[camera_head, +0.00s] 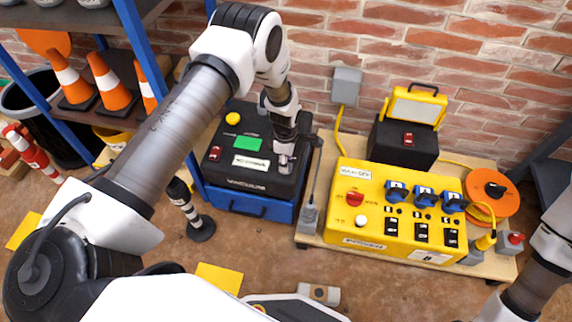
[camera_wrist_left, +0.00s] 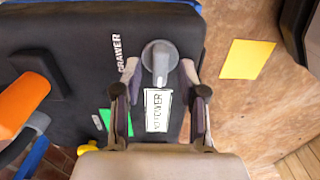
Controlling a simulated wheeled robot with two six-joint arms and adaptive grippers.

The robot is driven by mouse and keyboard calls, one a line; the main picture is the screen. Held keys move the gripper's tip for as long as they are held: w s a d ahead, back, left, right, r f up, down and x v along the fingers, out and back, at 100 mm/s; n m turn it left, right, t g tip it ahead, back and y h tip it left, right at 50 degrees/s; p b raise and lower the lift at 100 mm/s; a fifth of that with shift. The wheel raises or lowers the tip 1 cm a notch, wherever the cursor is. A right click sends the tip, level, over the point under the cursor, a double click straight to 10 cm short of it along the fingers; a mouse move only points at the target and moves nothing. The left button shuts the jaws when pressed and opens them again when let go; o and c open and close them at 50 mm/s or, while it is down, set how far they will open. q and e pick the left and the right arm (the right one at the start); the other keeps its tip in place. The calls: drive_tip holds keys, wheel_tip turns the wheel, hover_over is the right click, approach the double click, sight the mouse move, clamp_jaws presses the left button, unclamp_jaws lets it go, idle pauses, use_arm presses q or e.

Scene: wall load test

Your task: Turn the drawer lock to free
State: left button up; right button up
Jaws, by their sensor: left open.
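The drawer lock (camera_wrist_left: 160,52) is a grey round knob with a raised lever, beside the word DRAWER on the top of the black vacuum unit (camera_head: 222,152). In the left wrist view its lever points toward a white label (camera_wrist_left: 158,110). My left gripper (camera_head: 284,158) is over the right part of the unit's top. In the left wrist view the open left gripper (camera_wrist_left: 159,76) has one fingertip on each side of the lever, with gaps showing. In the head view the gripper mostly hides the lock. The blue drawer (camera_head: 250,206) is below the black top. My right gripper is out of view.
A yellow control box (camera_head: 345,228) with a red switch and blue plugs stands on a wooden board to the right. A dark post with a round base (camera_head: 201,229) stands in front left of the unit. Shelving with orange cones (camera_head: 112,84) is at left; a brick wall is behind.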

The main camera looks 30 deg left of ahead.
use_arm(q)
drive_tip(key=shift+f, duration=0.6)
clamp_jaws()
